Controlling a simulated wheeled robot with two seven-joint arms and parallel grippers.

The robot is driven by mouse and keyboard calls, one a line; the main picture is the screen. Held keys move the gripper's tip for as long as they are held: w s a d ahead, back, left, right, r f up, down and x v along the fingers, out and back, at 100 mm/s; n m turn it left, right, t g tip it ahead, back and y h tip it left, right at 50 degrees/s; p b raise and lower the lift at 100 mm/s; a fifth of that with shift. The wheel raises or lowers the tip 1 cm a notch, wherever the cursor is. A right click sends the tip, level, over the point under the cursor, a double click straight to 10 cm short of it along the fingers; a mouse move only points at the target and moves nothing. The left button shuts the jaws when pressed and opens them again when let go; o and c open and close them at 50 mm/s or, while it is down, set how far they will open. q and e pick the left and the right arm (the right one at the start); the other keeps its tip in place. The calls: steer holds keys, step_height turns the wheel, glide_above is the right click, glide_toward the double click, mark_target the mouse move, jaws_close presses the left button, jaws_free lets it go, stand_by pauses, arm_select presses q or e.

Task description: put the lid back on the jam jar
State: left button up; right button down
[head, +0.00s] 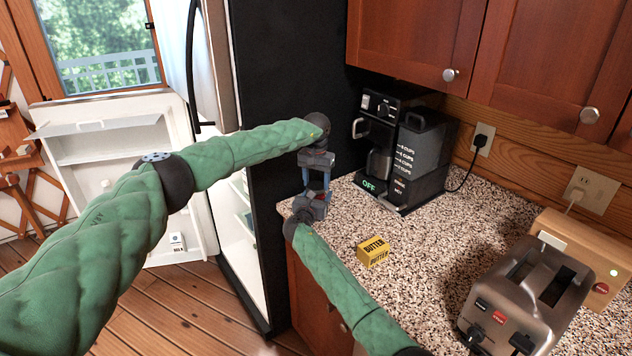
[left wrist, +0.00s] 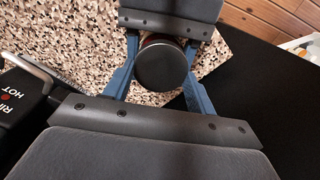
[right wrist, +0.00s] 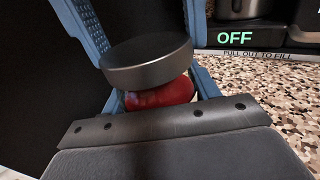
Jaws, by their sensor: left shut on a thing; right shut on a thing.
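The dark round lid (left wrist: 160,67) is between the blue fingers of my left gripper (head: 318,172), which is shut on it. The jam jar (right wrist: 163,94), red, is between the fingers of my right gripper (head: 315,192), which is shut on it. The lid (right wrist: 147,62) is directly over the jar in the right wrist view, looking slightly tilted, with red showing below its rim. I cannot tell whether lid and jar touch. In the head view the two grippers face each other, left above right, and their fingers hide most of jar and lid.
The grippers are by the counter's (head: 440,250) left edge, in front of the black fridge side (head: 290,80). A coffee maker (head: 410,150) stands behind on the right. A yellow butter box (head: 373,251) and a toaster (head: 525,300) are on the counter. The fridge door (head: 120,120) is open.

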arm_select(q)
steer(key=shift+w+a+r, duration=0.1)
steer(key=shift+w+a, duration=0.05)
steer(key=shift+a, duration=0.05)
steer(key=o, duration=1)
steer(key=shift+d, duration=0.1)
steer(key=shift+c, duration=0.2)
steer(key=shift+r, duration=2.2)
steer(key=shift+f, duration=0.1)
steer(key=shift+c, duration=0.2)
